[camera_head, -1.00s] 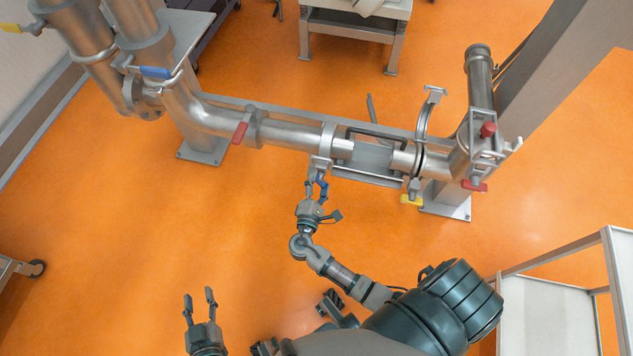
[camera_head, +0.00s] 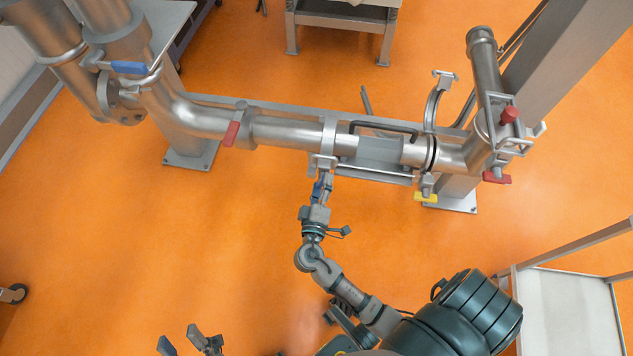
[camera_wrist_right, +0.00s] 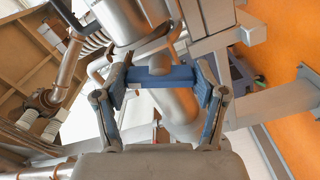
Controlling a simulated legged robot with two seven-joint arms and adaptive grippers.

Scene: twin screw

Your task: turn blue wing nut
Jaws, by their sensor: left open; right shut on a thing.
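The blue wing nut (camera_wrist_right: 160,75) sits on the clamp around the grey pipe. In the right wrist view it spans between my right gripper's two fingers (camera_wrist_right: 160,95), which are shut on its wings. In the head view the wing nut (camera_head: 318,190) is a small blue patch below the pipe clamp (camera_head: 325,162), partly hidden by my right gripper (camera_head: 323,185). My left gripper (camera_head: 190,343) is open and empty over the floor at the bottom left, well apart from the pipes.
The pipe (camera_head: 290,133) runs across the middle, with a red handle (camera_head: 231,134) and a blue handle (camera_head: 128,68) to the left. A yellow wing nut (camera_head: 426,197) and an open clamp (camera_head: 435,105) are to the right. A white cart (camera_head: 570,310) stands at lower right. Orange floor is clear below.

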